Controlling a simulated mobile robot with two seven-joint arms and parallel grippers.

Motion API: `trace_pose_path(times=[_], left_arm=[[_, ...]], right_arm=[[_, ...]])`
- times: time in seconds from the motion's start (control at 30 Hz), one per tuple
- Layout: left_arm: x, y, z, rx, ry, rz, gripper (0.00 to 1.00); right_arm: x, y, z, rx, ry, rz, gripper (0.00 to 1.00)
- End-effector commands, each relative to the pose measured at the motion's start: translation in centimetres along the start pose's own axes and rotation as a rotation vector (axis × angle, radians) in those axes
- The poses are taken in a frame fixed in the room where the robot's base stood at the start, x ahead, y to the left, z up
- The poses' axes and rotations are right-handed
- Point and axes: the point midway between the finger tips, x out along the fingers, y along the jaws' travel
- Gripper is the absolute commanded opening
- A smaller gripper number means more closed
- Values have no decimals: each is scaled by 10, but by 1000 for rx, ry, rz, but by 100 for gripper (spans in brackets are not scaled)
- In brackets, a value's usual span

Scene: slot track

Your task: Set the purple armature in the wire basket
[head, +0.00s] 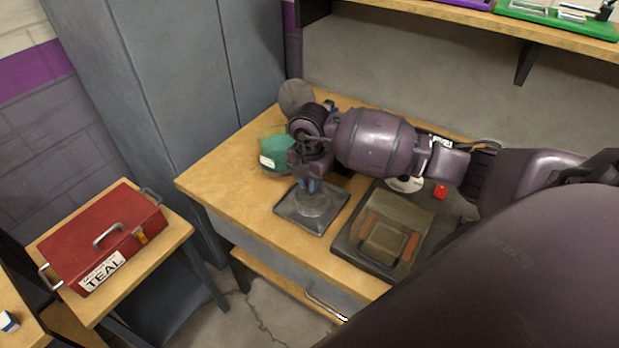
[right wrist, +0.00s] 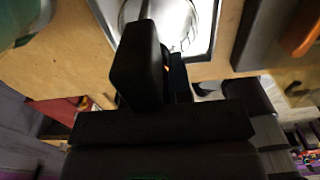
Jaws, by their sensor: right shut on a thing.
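My right gripper (head: 312,184) reaches down over a shallow grey metal tray (head: 290,212) on the wooden workbench. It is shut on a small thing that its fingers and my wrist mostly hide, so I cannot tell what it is. In the right wrist view the dark fingers (right wrist: 160,75) stand in front of the tray's pale metal floor (right wrist: 205,25). I cannot make out the purple armature or a wire basket in either view. My left gripper is not in view.
A green rounded thing (head: 273,153) with a white label stands behind the tray. A dark box with orange strips (head: 385,240) lies to its right, near a disc (head: 405,184) and a red block (head: 440,192). A red toolbox (head: 105,235) labelled TEAL stands on a side table.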

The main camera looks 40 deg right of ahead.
Motion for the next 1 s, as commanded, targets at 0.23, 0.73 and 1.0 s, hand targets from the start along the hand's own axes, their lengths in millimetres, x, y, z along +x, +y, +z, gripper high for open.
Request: trace_pose_path(times=[0.23, 0.73, 1.0], left_arm=[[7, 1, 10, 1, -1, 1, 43], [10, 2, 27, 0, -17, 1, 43], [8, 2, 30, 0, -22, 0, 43]], right_arm=[[20, 0, 0, 0, 1, -1, 0], [45, 0, 0, 0, 0, 0, 0], [46, -1, 0, 0, 1, -2, 0]])
